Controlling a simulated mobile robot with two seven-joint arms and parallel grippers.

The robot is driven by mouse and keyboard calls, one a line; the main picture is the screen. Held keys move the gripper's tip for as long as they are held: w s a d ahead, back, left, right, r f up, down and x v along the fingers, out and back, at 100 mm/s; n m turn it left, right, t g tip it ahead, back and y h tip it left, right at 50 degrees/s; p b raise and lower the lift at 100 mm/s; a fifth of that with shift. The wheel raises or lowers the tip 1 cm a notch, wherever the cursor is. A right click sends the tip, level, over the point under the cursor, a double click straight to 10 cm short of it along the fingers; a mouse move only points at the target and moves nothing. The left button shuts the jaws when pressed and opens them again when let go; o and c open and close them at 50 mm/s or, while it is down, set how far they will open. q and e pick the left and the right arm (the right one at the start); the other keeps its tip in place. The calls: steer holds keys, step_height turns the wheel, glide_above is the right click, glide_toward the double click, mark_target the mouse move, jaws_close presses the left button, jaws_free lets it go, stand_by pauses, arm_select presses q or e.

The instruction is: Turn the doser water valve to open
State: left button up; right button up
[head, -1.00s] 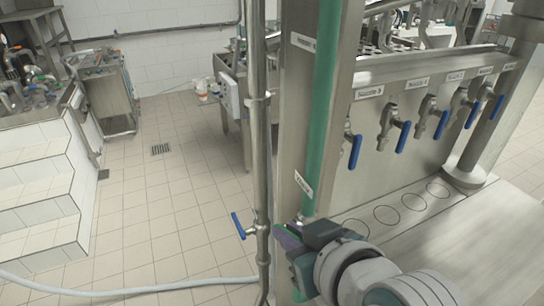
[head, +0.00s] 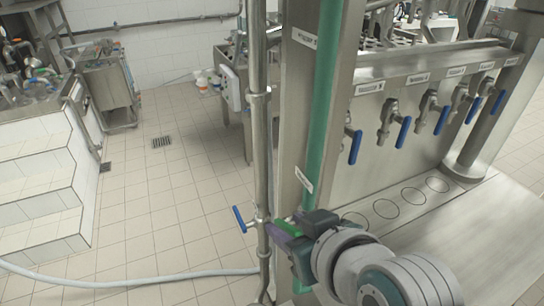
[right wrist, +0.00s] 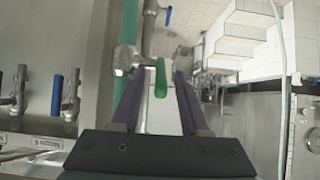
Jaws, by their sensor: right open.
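A green valve handle (head: 288,229) sits low by the green pipe (head: 322,120), which runs down the steel post. I cannot tell which valve is labelled as the doser water valve. My right gripper (head: 290,226) is at the green handle, its purple fingers open. In the right wrist view the green handle (right wrist: 161,78) points down the picture between the two open fingers (right wrist: 158,88), with gaps on both sides. A blue valve handle (head: 239,219) is on the grey vertical pipe to the left. My left gripper is not in view.
Several nozzle taps with blue handles (head: 404,132) line the steel panel at right, above a steel shelf (head: 480,240). A grey vertical pipe (head: 259,130) stands close left of the gripper. A white hose (head: 130,284) crosses the tiled floor.

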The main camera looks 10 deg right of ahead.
steer(key=v, duration=1)
